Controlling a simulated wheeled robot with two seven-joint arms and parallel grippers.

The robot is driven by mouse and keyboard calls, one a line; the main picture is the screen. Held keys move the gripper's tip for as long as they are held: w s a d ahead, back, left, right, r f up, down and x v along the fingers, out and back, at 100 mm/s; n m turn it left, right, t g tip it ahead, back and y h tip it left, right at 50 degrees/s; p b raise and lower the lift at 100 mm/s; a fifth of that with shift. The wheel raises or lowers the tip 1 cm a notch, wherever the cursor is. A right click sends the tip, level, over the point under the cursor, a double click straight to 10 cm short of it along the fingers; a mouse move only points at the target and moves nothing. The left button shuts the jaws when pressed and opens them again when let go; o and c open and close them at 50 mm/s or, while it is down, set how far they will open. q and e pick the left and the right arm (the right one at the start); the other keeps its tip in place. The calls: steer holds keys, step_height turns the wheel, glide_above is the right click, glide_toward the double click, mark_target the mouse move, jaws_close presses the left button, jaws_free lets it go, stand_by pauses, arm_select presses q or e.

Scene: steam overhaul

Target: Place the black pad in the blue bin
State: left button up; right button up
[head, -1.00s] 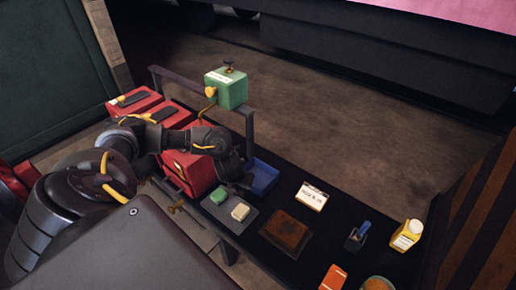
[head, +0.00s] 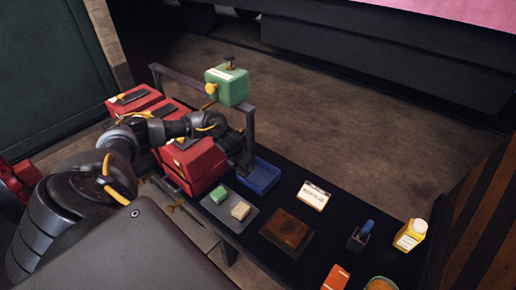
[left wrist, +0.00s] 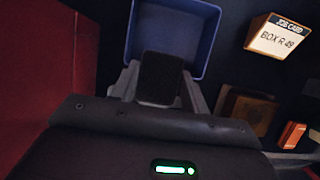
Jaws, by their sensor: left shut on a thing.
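The blue bin (head: 266,184) stands on the dark bench beside the red boxes. It fills the top of the left wrist view (left wrist: 183,25), open side towards the camera. My left gripper (head: 243,167) is at the near-left side of the bin, pointing down. It is shut on the black pad (left wrist: 160,76), which sticks out between the fingers and overlaps the bin's near edge in the left wrist view. In the head view the pad cannot be made out against the dark gripper. Height above the bin is hard to tell. My right gripper is not in view.
A grey tray (head: 222,208) holds a green pad (head: 219,194) and a cream pad (head: 240,210). Red boxes (head: 199,163) stand left of the bin, and a rail carries a green canister (head: 228,87).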

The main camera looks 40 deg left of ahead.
arm_select(q)
steer(key=w+f+b, duration=0.2)
steer(key=w+d+f+b, duration=0.1)
steer(key=w+f+b, duration=0.1)
steer(key=f, duration=0.1)
steer(key=shift+w, duration=0.2)
steer(key=shift+w+d+f+b, duration=0.1)
steer(key=shift+w+f+b, duration=0.2)
steer(key=shift+b, duration=0.2)
steer(key=shift+w, duration=0.2)
